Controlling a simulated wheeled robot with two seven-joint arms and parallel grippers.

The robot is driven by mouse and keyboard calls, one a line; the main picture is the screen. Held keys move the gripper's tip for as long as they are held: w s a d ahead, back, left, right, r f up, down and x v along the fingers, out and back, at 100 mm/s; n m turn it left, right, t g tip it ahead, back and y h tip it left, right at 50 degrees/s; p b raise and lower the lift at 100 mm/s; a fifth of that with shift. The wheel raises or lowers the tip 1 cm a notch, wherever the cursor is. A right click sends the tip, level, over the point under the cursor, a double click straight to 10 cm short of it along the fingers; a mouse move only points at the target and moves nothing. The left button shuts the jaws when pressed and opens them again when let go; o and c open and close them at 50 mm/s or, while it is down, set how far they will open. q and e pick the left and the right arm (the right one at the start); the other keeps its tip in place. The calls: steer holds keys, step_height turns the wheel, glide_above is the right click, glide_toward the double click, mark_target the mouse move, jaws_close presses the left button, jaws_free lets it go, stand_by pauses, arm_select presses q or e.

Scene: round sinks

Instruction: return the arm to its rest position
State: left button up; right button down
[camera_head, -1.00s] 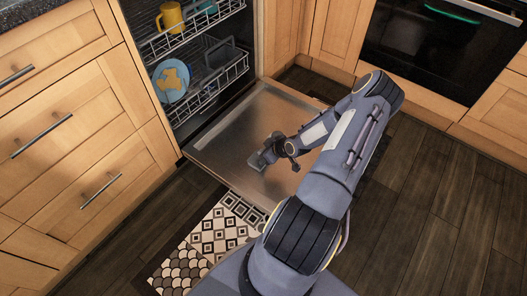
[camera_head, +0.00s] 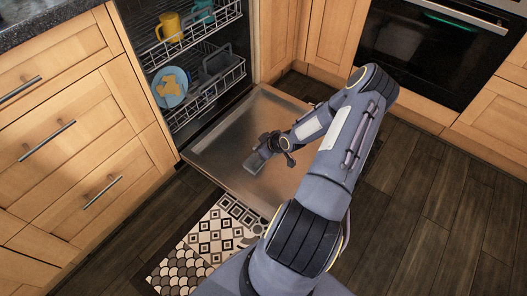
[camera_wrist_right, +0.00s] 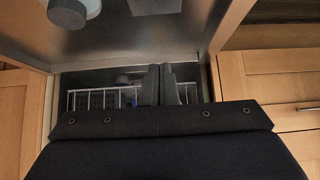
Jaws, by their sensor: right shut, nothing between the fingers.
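My right arm reaches from the bottom of the head view up and over the open dishwasher door (camera_head: 225,140). My right gripper (camera_head: 253,163) hangs above the door's metal inner face and is shut and empty. In the right wrist view its two fingers (camera_wrist_right: 159,72) stand side by side, pressed together with nothing between them, in front of the dishwasher racks. My left gripper is not in view.
The dishwasher's upper rack holds a yellow mug (camera_head: 168,26); the lower rack (camera_head: 208,95) holds a blue plate (camera_head: 170,87). Wooden drawers (camera_head: 75,130) stand left, an oven (camera_head: 435,50) at the back right. A patterned rug (camera_head: 205,250) lies in front. The floor at right is clear.

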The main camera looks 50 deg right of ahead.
steer(key=s+f+p, duration=0.1)
steer(key=s+f, duration=0.2)
steer(key=s, duration=0.6)
steer(key=shift+d+f+p, duration=0.3)
steer(key=shift+d, duration=0.1)
steer(key=w+a+r+g+h, duration=0.15)
steer(key=a+r, duration=0.25)
steer(key=r, duration=1)
steer(key=w+a+r+g+h, duration=0.1)
steer(key=w+a+r+g, duration=0.25)
steer(key=r, duration=1.05)
steer(key=s+a+r+m+t+y, duration=0.1)
steer(key=s+a+r+y, duration=0.2)
steer(key=s+a+r, duration=0.55)
steer(key=s+a+r+m+t+y, duration=0.15)
steer(key=s+a+r, duration=0.3)
steer(key=a, duration=0.65)
step_height(320, 180, up, 28)
steer(key=s+y+p, duration=0.1)
steer(key=p, duration=2.7)
steer(key=shift+p, duration=0.4)
